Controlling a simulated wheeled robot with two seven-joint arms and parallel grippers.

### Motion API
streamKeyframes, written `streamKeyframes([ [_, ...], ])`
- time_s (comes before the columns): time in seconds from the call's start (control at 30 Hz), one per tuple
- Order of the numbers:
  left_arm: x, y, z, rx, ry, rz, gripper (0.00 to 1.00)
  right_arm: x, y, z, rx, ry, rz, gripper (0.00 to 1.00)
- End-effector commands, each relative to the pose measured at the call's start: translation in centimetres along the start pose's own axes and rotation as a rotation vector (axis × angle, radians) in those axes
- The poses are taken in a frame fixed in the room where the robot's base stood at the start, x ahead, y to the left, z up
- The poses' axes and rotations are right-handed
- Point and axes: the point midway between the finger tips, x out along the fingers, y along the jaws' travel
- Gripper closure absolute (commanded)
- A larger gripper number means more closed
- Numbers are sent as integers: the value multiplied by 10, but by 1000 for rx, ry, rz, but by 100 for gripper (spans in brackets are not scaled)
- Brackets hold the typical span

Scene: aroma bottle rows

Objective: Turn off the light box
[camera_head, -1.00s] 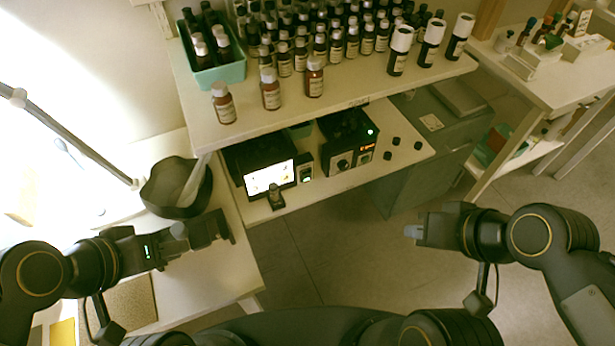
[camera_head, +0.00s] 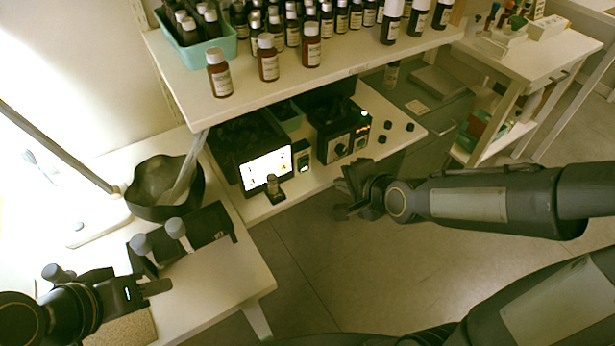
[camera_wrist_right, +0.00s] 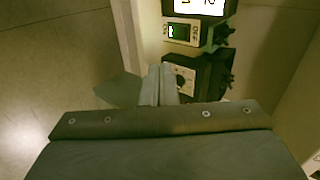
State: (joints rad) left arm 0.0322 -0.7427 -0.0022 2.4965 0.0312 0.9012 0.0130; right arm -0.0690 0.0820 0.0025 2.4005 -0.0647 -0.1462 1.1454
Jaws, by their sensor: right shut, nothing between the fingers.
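The light box (camera_head: 265,170) stands on the lower shelf with its front panel glowing white; its bright panel also shows at the top of the right wrist view (camera_wrist_right: 198,5). My right gripper (camera_head: 343,192) is in front of the lower shelf, to the right of the light box and apart from it. In the right wrist view its fingers (camera_wrist_right: 158,85) are together and empty, pointing at a black box with a dial (camera_wrist_right: 182,78). My left gripper (camera_head: 158,287) is over the left desk, far from the light box; its jaw opening is unclear.
The upper shelf (camera_head: 200,105) with bottles overhangs. A dark bowl (camera_head: 150,205) sits on the left desk.

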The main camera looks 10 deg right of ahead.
Motion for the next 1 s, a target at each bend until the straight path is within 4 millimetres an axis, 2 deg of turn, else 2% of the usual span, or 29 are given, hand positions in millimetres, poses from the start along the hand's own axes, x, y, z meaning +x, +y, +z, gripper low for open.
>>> streamKeyframes([
  [0.1,2,-1,1,0,0,0,64,6,1,1,24,0,-9,100],
  [0.43,2,-1,1,0,0,0,64,6,0,1,26,0,-10,100],
  [0.57,2,-1,1,0,0,0,64,14,1,1,25,-1,-8,100],
  [0.67,3,-2,2,0,0,0,64,28,2,2,25,-2,-6,100],
  [1.0,8,-4,4,0,0,0,64,100,1,2,24,-1,-6,100],
])
